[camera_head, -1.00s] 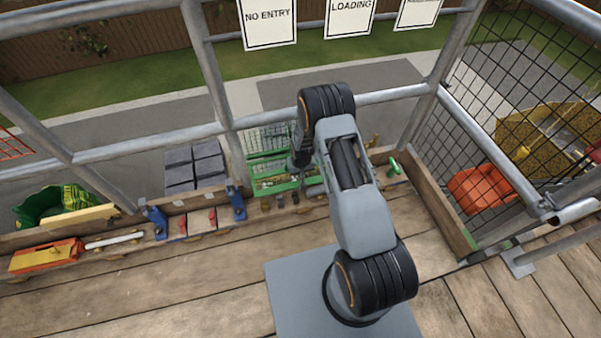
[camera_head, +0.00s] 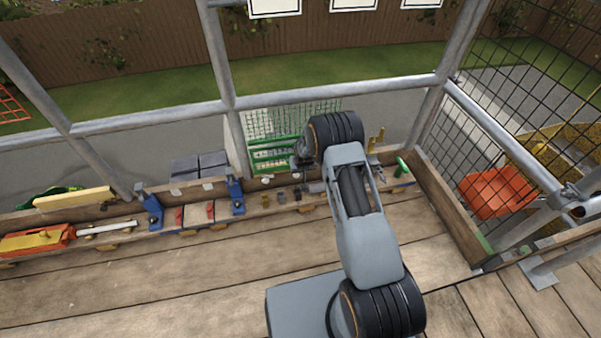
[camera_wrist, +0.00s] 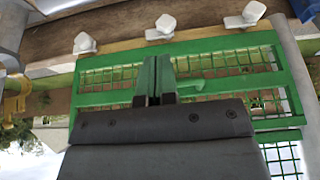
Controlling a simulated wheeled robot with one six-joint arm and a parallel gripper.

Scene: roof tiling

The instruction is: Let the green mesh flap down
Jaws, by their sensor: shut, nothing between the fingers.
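The green mesh flap (camera_wrist: 225,62) has a green frame around wire mesh and fills much of the wrist view. In the head view its green frame (camera_head: 272,152) shows beyond the toe board, left of my arm's end. My gripper (camera_wrist: 156,80) is in front of the flap in the wrist view, its narrow fingers together with nothing between them. I cannot tell whether the fingers touch the frame. In the head view the fingers are hidden behind my arm.
Pale clips (camera_wrist: 159,27) line the timber edge in the wrist view. In the head view, blue clamps (camera_head: 236,196) and an orange tool (camera_head: 38,240) sit along the toe board (camera_head: 450,205). Metal rails (camera_head: 290,96) enclose the platform. The plank floor in front is clear.

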